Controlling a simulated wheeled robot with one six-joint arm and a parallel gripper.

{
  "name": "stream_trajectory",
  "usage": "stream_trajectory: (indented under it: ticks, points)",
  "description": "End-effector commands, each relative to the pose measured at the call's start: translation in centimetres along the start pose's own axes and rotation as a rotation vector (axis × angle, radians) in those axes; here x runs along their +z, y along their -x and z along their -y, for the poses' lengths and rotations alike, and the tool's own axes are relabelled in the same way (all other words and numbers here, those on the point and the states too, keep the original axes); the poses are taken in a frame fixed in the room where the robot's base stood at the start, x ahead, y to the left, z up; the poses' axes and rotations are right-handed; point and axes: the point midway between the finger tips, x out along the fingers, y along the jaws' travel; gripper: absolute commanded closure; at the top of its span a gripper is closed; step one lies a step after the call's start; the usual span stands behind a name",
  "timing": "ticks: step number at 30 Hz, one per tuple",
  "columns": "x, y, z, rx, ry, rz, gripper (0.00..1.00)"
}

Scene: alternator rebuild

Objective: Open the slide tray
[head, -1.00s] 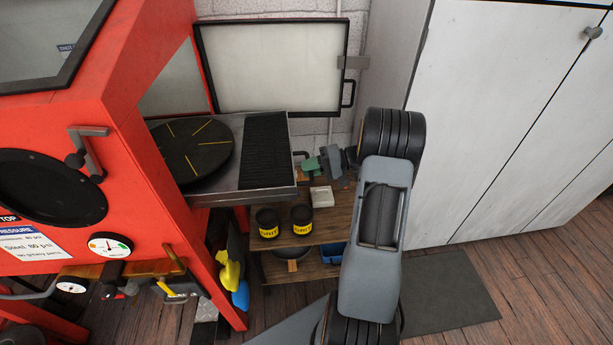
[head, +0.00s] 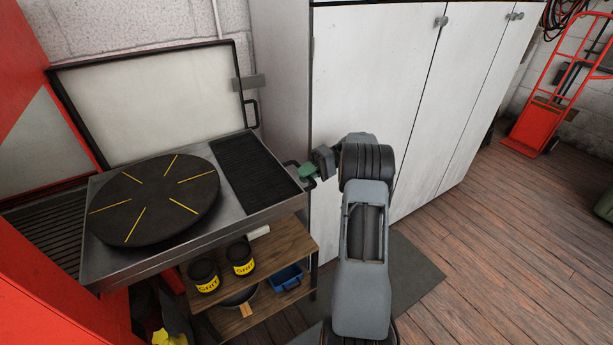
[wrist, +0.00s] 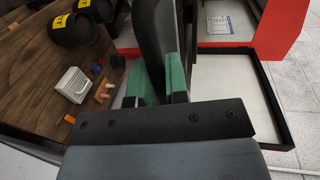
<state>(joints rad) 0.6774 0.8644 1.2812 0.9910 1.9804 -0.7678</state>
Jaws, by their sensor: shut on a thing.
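The slide tray (head: 240,226) is a grey metal tray that sticks well out of the red cabinet (head: 40,310). It carries a dark round turntable (head: 155,198) with yellow lines and a black ribbed mat (head: 250,168). My gripper (head: 306,176), with green fingertips, is at the tray's right end and shut on its dark handle (head: 290,190). In the wrist view, the green fingers (wrist: 162,85) close on the dark handle bar (wrist: 152,40), whose far part runs out of view.
A framed door panel (head: 150,100) stands open behind the tray. A wooden shelf (head: 285,245) below holds black grit cans (head: 240,258) and a blue bin (head: 287,278). White cupboards (head: 400,100) stand at right. Wooden floor (head: 490,240) is free at the right.

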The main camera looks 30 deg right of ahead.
Motion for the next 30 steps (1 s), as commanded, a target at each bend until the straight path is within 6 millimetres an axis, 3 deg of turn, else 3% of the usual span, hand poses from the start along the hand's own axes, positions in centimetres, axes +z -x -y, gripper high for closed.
stream_trajectory:
  ticks: [11, 12, 19, 30]
  points:
    - [-0.07, 0.10, 0.01, 0.000, 0.002, 0.002, 1.00]
    - [-0.07, 0.12, 0.01, 0.000, 0.002, 0.002, 0.84]
    - [-0.03, 0.20, -0.01, 0.000, 0.001, 0.000, 0.62]
    - [-0.10, 0.49, 0.22, 0.000, 0.001, 0.002, 0.61]
